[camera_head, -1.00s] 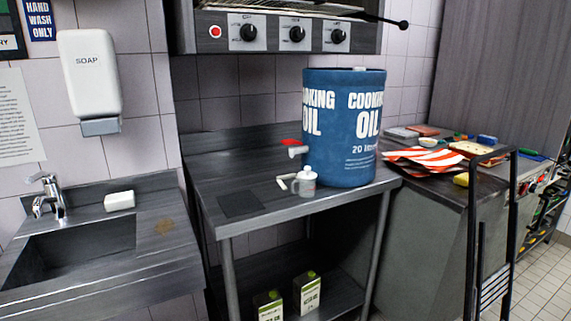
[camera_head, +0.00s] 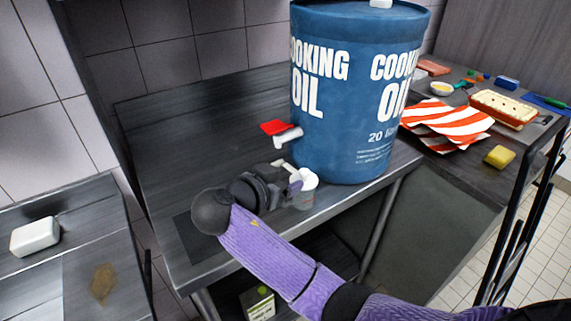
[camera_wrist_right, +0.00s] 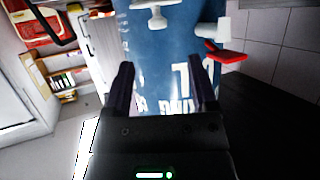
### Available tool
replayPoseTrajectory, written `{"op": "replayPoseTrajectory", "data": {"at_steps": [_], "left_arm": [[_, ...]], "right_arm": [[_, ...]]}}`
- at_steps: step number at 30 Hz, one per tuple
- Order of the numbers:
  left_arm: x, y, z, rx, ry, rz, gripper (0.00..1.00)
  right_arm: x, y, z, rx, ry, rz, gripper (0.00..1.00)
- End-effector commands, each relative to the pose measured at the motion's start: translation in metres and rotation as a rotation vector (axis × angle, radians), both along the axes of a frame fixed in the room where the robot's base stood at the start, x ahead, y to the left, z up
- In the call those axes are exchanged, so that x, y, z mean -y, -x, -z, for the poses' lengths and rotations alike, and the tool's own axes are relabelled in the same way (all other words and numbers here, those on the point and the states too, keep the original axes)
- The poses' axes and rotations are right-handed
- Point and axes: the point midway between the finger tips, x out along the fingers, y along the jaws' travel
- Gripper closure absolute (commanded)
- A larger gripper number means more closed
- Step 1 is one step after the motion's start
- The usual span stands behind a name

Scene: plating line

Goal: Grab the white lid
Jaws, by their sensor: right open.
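In the right wrist view the lid's knob (camera_wrist_right: 157,18) shows upside down at the top edge, beyond the fingers. My left gripper is in neither current view.
Striped cloth (camera_head: 440,122) and a yellow sponge (camera_head: 499,156) lie at the right. The counter's back left is clear.

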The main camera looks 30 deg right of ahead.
Motion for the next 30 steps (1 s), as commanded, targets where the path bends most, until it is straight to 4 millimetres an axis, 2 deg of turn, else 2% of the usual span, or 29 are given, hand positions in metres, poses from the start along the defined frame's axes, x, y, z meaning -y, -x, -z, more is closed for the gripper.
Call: {"op": "replayPoseTrajectory", "data": {"at_steps": [5,12,20,30], "left_arm": [[-0.001,0.008,0.007,-0.016,-0.002,-0.001,0.41],[-0.003,0.009,0.017,-0.018,-0.004,0.0,0.41],[-0.003,0.006,0.017,-0.012,-0.004,0.001,0.41],[-0.003,0.005,0.016,-0.01,-0.004,0.001,0.41]], "right_arm": [[0.025,-0.013,0.014,-0.005,0.002,0.0,0.26],[0.061,-0.034,0.031,-0.009,0.003,-0.002,0.26],[0.066,-0.037,0.032,-0.008,-0.001,-0.005,0.26],[0.066,-0.037,0.032,-0.009,0.0,-0.005,0.96]]}}
